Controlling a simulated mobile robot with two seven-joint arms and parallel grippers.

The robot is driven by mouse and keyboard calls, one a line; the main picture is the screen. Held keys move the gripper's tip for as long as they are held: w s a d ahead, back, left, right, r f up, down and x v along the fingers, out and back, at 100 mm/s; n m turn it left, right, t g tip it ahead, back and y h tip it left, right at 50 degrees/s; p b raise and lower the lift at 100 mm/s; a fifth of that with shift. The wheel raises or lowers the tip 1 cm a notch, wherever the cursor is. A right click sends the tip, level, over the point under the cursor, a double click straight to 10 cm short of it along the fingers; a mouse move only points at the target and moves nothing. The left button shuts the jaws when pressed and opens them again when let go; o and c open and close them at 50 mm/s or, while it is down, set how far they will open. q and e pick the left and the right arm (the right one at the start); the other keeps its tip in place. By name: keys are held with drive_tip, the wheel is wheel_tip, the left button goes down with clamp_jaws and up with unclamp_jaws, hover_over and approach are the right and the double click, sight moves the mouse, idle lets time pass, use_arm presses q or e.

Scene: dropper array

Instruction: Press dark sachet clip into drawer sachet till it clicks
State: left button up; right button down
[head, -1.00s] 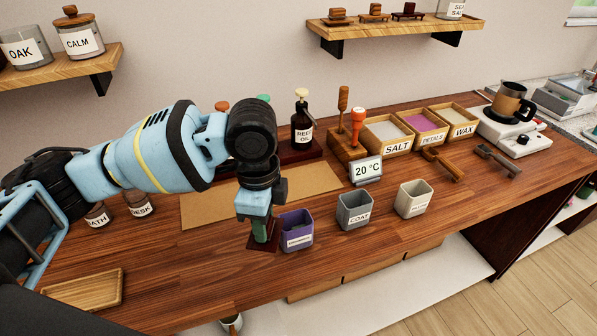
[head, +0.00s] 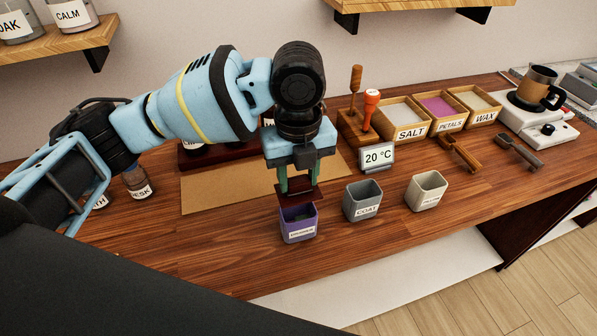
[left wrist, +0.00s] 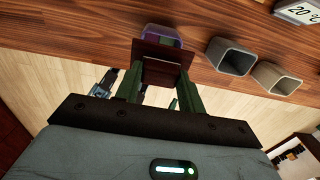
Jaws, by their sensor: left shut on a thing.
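My left gripper (head: 299,184) points down with its green fingers shut on a dark red-brown flat piece, the dark sachet clip (head: 301,196). The clip is at the back rim of a small purple open-topped container (head: 298,227), seemingly the drawer sachet. Its front label is too small to read. In the left wrist view the clip (left wrist: 160,56) spans between the fingertips (left wrist: 158,76), and the purple container (left wrist: 163,34) shows just beyond it. I cannot tell whether clip and container touch. My right gripper is not in view.
A grey COAT container (head: 362,203) and a cream container (head: 427,191) stand to the right. A 20 °C display (head: 377,157) is behind them. SALT, PETALS and WAX boxes line the back right. Bare wooden counter (head: 200,245) lies to the left.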

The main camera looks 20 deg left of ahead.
sight(298, 191)
use_arm(q)
drive_tip(key=shift+f, duration=2.05)
drive_tip(key=shift+f, duration=0.15)
